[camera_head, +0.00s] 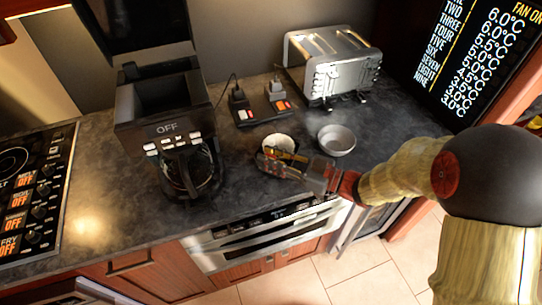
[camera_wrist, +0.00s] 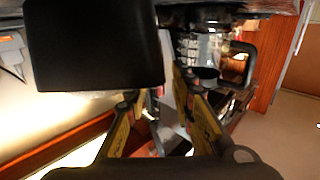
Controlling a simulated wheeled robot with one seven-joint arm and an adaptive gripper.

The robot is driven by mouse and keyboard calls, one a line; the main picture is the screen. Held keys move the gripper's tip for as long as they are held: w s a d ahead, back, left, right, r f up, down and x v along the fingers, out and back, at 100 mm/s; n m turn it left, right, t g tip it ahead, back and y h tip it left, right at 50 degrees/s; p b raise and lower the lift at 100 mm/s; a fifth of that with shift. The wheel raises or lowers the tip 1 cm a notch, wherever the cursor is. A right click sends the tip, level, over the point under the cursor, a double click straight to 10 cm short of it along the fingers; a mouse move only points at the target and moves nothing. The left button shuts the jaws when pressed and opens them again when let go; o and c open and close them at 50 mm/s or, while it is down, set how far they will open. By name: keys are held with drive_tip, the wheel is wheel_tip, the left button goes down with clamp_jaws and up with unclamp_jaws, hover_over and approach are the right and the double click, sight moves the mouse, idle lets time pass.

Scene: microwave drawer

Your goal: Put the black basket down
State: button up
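I cannot pick out the black basket for certain. A large black box shape (camera_wrist: 95,45) fills the upper left of the wrist view; I cannot tell whether it is the basket or part of the coffee maker. My gripper (camera_wrist: 155,92) has its two yellow-and-black fingers apart, and I see nothing clamped between them. In the head view my gripper (camera_head: 268,160) is low over the counter near its front edge, right of the coffee maker and just in front of a small white bowl (camera_head: 279,143), partly covering it.
The black coffee maker (camera_head: 175,128) holds a glass carafe (camera_head: 190,172), which also shows in the wrist view (camera_wrist: 205,55). A grey bowl (camera_head: 336,140), a toaster (camera_head: 335,70) and plugged chargers (camera_head: 258,112) stand behind. A stove (camera_head: 30,190) is left. Bare counter (camera_head: 95,195) lies between stove and coffee maker.

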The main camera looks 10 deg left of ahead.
drive_tip(key=shift+r, duration=0.25)
drive_tip(key=p+v, duration=0.3)
drive_tip(key=v, duration=0.9)
